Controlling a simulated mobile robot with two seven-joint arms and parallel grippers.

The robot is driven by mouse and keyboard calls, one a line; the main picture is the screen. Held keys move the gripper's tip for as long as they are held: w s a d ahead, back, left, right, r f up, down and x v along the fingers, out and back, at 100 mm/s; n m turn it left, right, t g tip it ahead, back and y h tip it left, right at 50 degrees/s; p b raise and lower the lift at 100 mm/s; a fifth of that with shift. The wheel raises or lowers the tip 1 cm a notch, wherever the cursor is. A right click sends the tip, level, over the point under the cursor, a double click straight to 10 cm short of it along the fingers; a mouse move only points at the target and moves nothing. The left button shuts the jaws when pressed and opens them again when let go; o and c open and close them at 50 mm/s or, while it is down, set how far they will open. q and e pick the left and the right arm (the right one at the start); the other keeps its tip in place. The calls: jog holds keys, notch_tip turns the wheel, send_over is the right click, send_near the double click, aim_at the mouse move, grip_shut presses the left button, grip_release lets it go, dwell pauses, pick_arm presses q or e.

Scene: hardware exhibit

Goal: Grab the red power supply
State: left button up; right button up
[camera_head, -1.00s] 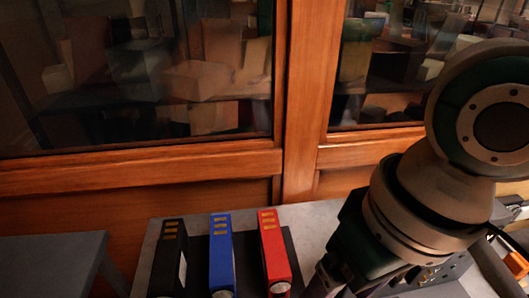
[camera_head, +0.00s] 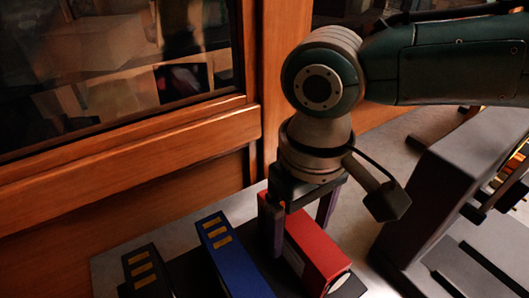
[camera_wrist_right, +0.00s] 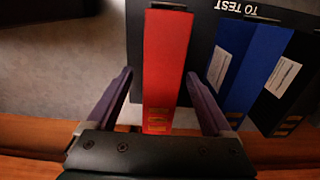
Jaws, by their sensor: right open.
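The red power supply (camera_head: 316,250) stands on a dark mat at the lower middle of the head view, right of the blue one. It also shows upright in the middle of the right wrist view (camera_wrist_right: 167,60). My right gripper (camera_head: 300,240) comes down over it from above. Its two purple fingers are apart, one on each side of the red block. In the right wrist view the open fingers (camera_wrist_right: 160,80) straddle the block with a gap visible on both sides. My left gripper is not in view.
A blue power supply (camera_head: 232,258) and a black one (camera_head: 146,272) stand to the left on the dark mat, which reads "TO TEST" in the wrist view. A large grey device (camera_head: 445,190) stands to the right. A wooden window frame (camera_head: 130,150) rises behind the table.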

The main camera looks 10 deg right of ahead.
notch_tip(320, 180, down, 3)
jog(key=shift+r, duration=0.1)
grip_shut()
dwell(0.7)
jog(key=shift+w+a, duration=0.1)
dwell(0.6)
